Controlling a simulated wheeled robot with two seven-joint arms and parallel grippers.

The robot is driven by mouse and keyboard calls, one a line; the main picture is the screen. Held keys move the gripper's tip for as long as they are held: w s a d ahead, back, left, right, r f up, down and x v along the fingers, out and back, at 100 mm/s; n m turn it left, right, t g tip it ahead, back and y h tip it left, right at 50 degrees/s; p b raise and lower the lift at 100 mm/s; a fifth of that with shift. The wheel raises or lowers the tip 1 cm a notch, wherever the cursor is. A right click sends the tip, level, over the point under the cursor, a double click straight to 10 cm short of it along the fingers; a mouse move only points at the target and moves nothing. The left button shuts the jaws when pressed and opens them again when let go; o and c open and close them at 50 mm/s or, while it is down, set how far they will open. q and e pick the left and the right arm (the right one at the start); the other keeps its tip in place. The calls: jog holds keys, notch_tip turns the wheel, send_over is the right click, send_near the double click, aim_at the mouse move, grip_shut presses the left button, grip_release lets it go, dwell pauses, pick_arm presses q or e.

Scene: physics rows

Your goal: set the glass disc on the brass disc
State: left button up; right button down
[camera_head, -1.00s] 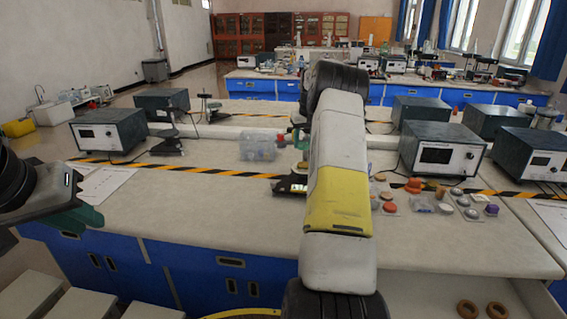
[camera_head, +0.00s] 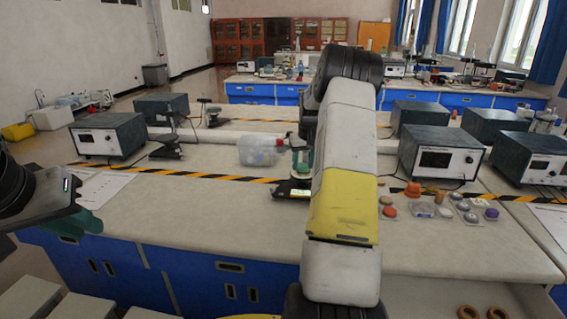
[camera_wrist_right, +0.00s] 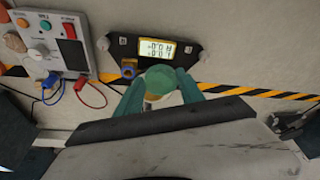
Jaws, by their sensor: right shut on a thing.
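My right gripper (camera_wrist_right: 160,90) is shut on a round, flat green-teal disc (camera_wrist_right: 159,76), which looks like the glass disc. A pale and yellowish surface shows just below it between the green fingertips; I cannot tell whether it is the brass disc or whether the two touch. In the head view the right gripper's green finger (camera_head: 301,160) shows left of my arm, above the bench, and what it holds is mostly hidden. My left gripper (camera_head: 84,221) hangs at the left by the bench's front edge; its jaw opening is unclear.
A black instrument with a lit display (camera_wrist_right: 155,48) lies just beyond the held disc, with a blue and brass-coloured fitting (camera_wrist_right: 129,68) beside it. A meter with cables (camera_wrist_right: 50,45) stands left. A clear box (camera_head: 258,152) and several small coloured pieces (camera_head: 413,189) are on the bench.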

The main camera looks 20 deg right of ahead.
jog(key=w+d, duration=0.1)
jog(key=w, duration=0.1)
jog(key=w+d, duration=0.3)
jog(key=w, duration=0.2)
jog(key=shift+d+f, duration=0.2)
jog(key=shift+f, duration=0.2)
jog(key=shift+s+x, duration=0.15)
jog(key=shift+x, duration=0.7)
jog(key=shift+s+x, duration=0.15)
jog(key=shift+x, duration=0.7)
jog(key=shift+f, duration=0.15)
jog(key=c, duration=0.7)
grip_release()
jog(key=shift+f, duration=0.1)
